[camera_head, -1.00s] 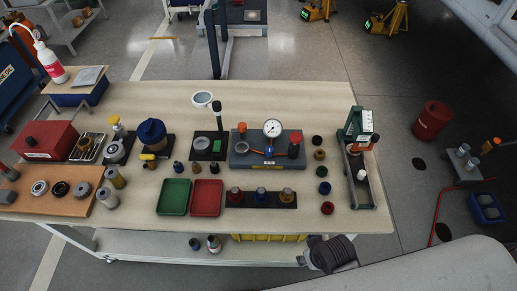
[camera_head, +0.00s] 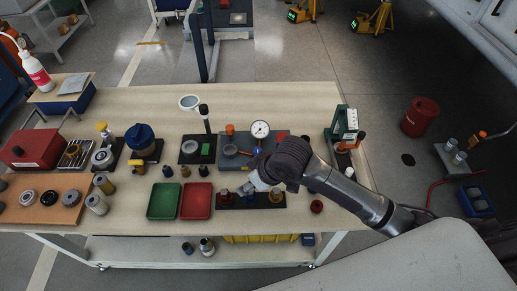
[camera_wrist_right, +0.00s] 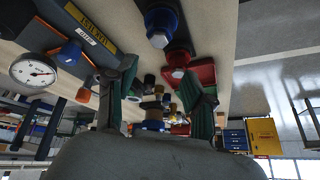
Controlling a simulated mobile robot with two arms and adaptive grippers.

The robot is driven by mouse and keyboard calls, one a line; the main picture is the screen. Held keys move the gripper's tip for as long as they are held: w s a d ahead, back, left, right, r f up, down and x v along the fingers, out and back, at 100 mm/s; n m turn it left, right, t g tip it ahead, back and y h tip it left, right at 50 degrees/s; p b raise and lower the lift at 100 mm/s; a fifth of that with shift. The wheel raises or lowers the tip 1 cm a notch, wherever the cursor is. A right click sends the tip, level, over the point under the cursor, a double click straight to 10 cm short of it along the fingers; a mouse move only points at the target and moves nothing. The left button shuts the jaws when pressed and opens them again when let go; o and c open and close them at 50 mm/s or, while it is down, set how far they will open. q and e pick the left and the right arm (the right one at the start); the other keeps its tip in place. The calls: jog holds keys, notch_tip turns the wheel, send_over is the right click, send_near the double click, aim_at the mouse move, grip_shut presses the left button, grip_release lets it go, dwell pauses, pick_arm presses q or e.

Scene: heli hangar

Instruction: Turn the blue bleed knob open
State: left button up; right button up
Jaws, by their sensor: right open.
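The grey test block (camera_head: 283,152) stands on the table with a round white dial gauge (camera_head: 260,130). The blue bleed knob (camera_head: 257,150) is a small blue spot on the block below the gauge. In the right wrist view the blue knob (camera_wrist_right: 70,52) sits on the block near a yellow label, with the gauge (camera_wrist_right: 33,70) beside it. My right gripper (camera_head: 241,190) is over the black strip in front of the block, apart from the knob. In the wrist view its green-padded fingers (camera_wrist_right: 163,92) are spread with nothing held. My left gripper is out of view.
The black strip (camera_head: 228,204) carries red, blue and brown-topped fittings close to my right gripper. Green (camera_head: 164,201) and red (camera_head: 197,201) trays lie to its left. A green-grey stand (camera_head: 345,122) is at the right. My right forearm covers part of the table's right side.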

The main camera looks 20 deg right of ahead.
jog(key=w+d+r, duration=0.4)
jog(key=w, duration=0.2)
jog(key=m+h, duration=0.1)
jog(key=h, duration=0.1)
send_near(258, 150)
jog(key=shift+g, duration=0.3)
jog(key=x, duration=0.9)
jog(key=shift+w+f+p, duration=0.2)
jog(key=shift+w+p, duration=0.1)
grip_shut()
